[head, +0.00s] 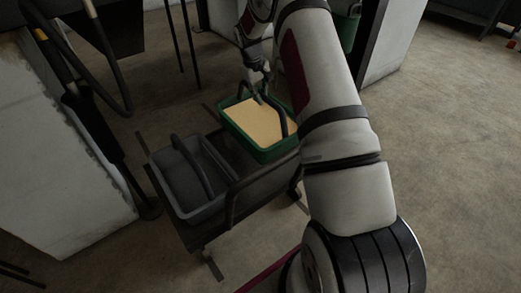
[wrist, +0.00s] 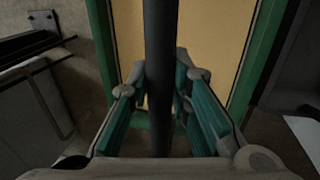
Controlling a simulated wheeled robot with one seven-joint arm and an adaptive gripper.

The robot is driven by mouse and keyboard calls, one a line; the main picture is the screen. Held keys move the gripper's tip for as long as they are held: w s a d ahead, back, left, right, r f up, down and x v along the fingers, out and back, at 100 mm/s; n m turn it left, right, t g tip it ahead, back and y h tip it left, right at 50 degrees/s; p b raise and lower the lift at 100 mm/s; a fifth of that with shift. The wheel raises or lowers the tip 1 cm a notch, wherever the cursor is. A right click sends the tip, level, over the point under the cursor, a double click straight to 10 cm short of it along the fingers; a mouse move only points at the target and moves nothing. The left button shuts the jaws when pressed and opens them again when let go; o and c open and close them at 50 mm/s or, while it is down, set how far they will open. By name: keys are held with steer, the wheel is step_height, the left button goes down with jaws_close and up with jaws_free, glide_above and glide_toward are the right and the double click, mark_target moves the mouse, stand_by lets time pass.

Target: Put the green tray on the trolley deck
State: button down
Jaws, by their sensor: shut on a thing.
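The green tray (head: 264,154) has a yellowish inside and a dark arched handle (wrist: 160,60). In the head view it appears level over the far right end of the trolley deck (head: 230,157); I cannot tell whether it touches the deck. My gripper (wrist: 160,90) is shut on the tray's handle, with a teal-padded finger on each side of the bar. The tray's right edge is close to my arm.
A grey tote (head: 190,205) with a handle fills the left part of the trolley. A dark rail (head: 262,174) runs along the trolley's near right side. A pale cabinet (head: 60,170) stands left. Another green container (head: 345,28) is at the back right.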

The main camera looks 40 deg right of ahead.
steer(key=shift+w+f+b, duration=0.1)
steer(key=shift+f+b, duration=1.75)
steer(key=shift+f, duration=3.05)
steer(key=c, duration=1.5)
jaws_free()
steer(key=shift+f, duration=0.15)
